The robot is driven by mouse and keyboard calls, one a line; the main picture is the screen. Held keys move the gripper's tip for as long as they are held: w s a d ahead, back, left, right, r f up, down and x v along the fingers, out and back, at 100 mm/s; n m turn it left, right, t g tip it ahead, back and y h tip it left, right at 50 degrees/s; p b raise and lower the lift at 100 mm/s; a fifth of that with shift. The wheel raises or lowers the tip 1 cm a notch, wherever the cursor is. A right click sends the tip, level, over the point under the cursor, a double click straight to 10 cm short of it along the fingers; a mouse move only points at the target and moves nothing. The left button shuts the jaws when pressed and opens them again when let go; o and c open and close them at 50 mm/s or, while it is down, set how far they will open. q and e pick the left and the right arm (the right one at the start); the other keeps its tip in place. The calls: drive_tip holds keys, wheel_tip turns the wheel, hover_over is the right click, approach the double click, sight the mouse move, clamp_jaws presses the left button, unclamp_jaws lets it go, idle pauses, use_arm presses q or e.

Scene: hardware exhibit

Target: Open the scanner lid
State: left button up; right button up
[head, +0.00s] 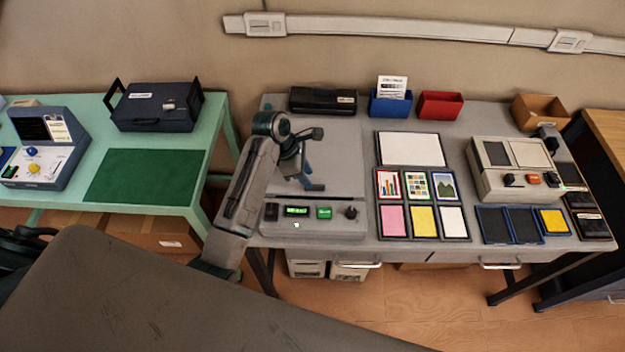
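The scanner (335,225) is a wide grey machine on the grey desk, with a front panel holding a small green display, a green button and a dark knob. Its flat grey lid (340,160) lies shut behind that panel. My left gripper (312,187) points down over the left-middle part of the lid, close to its front edge. Whether its fingers touch the lid, and how far apart they are, I cannot tell. My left arm hides the left side of the scanner. My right gripper is not in view.
A black case (323,100) lies behind the scanner. To its right are a white panel (408,148), picture cards and coloured cards in dark frames. A beige device (485,185) stands farther right, and blue (390,104) and red (440,105) bins at the back. A green table (215,125) stands left.

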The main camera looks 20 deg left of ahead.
sight(314, 185)
use_arm(q)
drive_tip(key=shift+p+x, duration=0.45)
drive_tip(key=shift+x, duration=2.05)
clamp_jaws()
